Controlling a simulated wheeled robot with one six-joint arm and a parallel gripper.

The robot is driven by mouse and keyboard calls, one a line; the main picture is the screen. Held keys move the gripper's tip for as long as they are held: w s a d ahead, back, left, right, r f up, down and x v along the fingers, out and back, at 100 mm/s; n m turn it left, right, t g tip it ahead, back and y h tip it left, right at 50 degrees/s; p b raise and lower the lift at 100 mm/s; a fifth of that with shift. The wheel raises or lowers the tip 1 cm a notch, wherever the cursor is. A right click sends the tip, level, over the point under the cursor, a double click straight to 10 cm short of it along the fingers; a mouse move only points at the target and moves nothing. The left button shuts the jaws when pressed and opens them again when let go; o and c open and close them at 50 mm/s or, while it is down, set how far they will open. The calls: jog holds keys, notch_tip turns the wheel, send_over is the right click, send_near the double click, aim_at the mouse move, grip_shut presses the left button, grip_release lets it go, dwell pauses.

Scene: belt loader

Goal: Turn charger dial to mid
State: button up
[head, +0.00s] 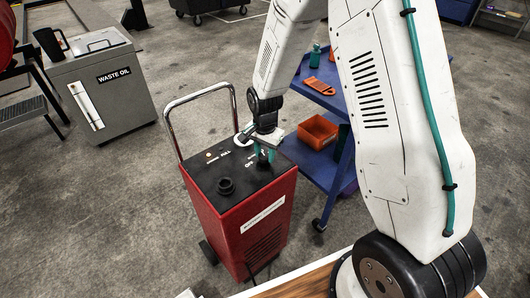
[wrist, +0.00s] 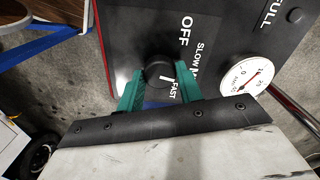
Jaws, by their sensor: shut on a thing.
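The charger (head: 243,215) is a red box with a black top panel, standing on the floor below my arm. Its dial (wrist: 159,70) is a black round knob with a white pointer mark, seen in the wrist view. The labels OFF, SLOW and FAST are printed beside it; the label after SLOW is partly cut off. The pointer mark is near FAST, but its exact setting is hard to tell. My gripper (wrist: 160,90) has green fingers, one on each side of the dial, shut on it. In the head view my gripper (head: 265,152) hides the dial.
A round white gauge (wrist: 243,75) sits beside the dial. A chrome handle (head: 198,95) rises behind the charger. A blue cart (head: 335,100) with an orange bin (head: 316,131) stands close on the right. A grey waste oil box (head: 105,90) stands at left, with open floor between.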

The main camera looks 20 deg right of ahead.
aim_at(264, 155)
jog(key=shift+m, duration=0.6)
jog(key=o, duration=1)
jog(key=shift+r, duration=0.1)
notch_tip(264, 155, up, 8)
jog(key=shift+f, duration=0.15)
